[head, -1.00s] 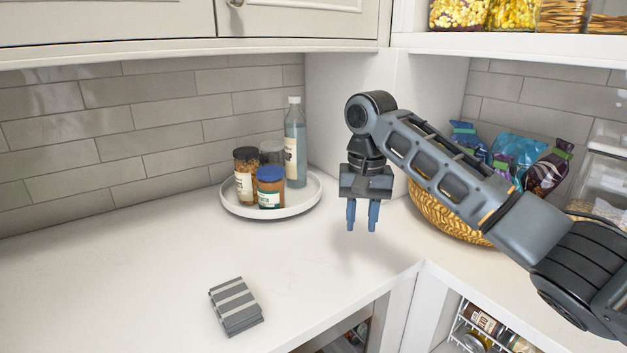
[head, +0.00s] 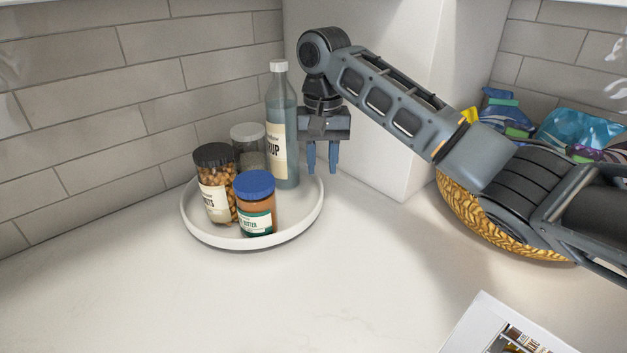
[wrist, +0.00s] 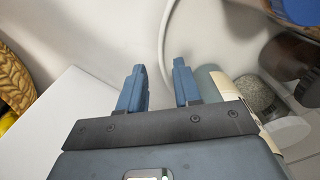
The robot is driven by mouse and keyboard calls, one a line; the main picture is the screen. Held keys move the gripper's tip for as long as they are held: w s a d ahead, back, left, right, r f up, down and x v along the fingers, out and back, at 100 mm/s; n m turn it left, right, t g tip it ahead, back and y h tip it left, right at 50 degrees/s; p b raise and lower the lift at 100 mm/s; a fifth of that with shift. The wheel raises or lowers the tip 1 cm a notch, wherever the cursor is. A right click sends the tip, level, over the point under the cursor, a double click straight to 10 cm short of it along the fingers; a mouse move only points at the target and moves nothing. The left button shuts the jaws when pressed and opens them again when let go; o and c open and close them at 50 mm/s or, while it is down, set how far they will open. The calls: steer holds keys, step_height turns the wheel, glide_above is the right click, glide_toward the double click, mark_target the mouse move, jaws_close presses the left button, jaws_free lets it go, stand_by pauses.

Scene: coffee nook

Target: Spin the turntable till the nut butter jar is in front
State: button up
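The white round turntable (head: 300,225) stands on the counter near the tiled wall. On it, the nut butter jar (head: 256,205) with a blue lid stands toward the front of the tray in the head view. A jar of nuts with a black lid (head: 214,185) is left of it, a grey-lidded jar (head: 250,150) is behind, partly hidden, and a tall syrup bottle (head: 282,115) is at the back right. My gripper (head: 321,172) points down over the turntable's right side, fingers apart and empty. The fingers also show apart in the wrist view (wrist: 160,85).
A woven basket (head: 480,225) with colourful bags (head: 575,130) stands at the right, behind my arm. A white wall panel (head: 400,160) rises behind my gripper. The counter in front of the turntable is clear.

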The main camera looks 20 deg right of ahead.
mark_target(322, 191)
steer(key=shift+f+p, duration=0.45)
steer(key=shift+f, duration=3.35)
steer(key=shift+s, duration=0.1)
jaws_close()
